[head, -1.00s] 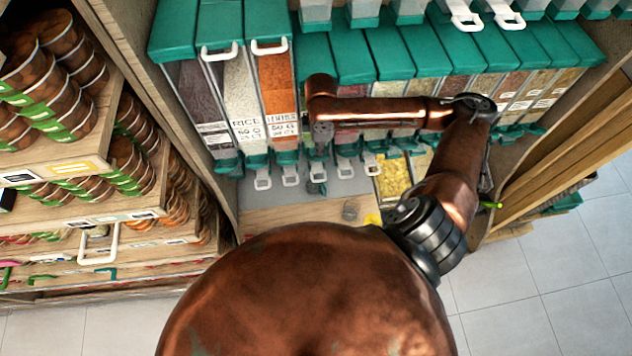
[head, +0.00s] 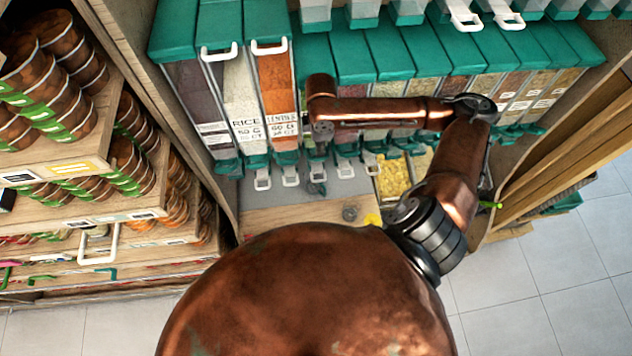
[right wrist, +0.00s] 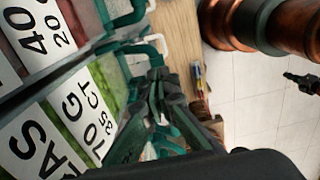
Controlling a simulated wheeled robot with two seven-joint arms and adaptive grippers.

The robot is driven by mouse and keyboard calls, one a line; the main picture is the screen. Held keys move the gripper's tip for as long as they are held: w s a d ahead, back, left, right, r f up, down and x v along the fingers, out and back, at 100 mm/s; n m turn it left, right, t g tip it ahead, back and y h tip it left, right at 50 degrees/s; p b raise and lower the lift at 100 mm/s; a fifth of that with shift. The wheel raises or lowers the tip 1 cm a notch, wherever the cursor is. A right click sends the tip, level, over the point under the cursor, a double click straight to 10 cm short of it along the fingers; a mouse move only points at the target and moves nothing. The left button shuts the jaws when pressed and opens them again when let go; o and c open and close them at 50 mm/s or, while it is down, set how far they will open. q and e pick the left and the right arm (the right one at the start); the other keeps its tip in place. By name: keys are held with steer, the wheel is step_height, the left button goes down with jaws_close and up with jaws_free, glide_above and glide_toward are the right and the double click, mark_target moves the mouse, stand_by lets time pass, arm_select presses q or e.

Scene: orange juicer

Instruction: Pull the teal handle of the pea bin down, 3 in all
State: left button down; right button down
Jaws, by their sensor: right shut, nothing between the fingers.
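The pea bin shows in the right wrist view by its white label (right wrist: 88,113) over green contents, at the lower left. Teal handle parts (right wrist: 135,75) of the bin row are close beside my right gripper (right wrist: 160,92). Its dark fingers are together and empty. I cannot tell whether they touch the pea bin's handle, because the fingers cover that area. In the head view my right gripper (head: 317,184) points down in front of the bin row, just right of the orange lentil bin (head: 277,95). My forearm hides the bins behind it. My left gripper is not in view.
The rice bin (head: 241,90) stands left of the lentils. White-tipped spouts (head: 290,176) hang above a grey shelf (head: 235,192). A yellow-filled bin (head: 394,178) is to the right. Shelves of jars (head: 60,115) fill the left, and a wooden side panel (head: 590,125) stands at the right.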

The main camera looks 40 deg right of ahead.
mark_target(320, 159)
steer(key=shift+f, duration=0.1)
steer(key=shift+f+b, duration=0.35)
steer(key=shift+f, duration=0.7)
steer(key=shift+s+a+f, duration=0.15)
steer(key=shift+s+f, duration=0.1)
steer(key=shift+f, duration=0.5)
steer(key=f, duration=0.1)
steer(key=f+b, duration=0.1)
steer(key=f, duration=0.1)
steer(key=shift+s+a+f, duration=0.1)
steer(key=shift+s, duration=0.15)
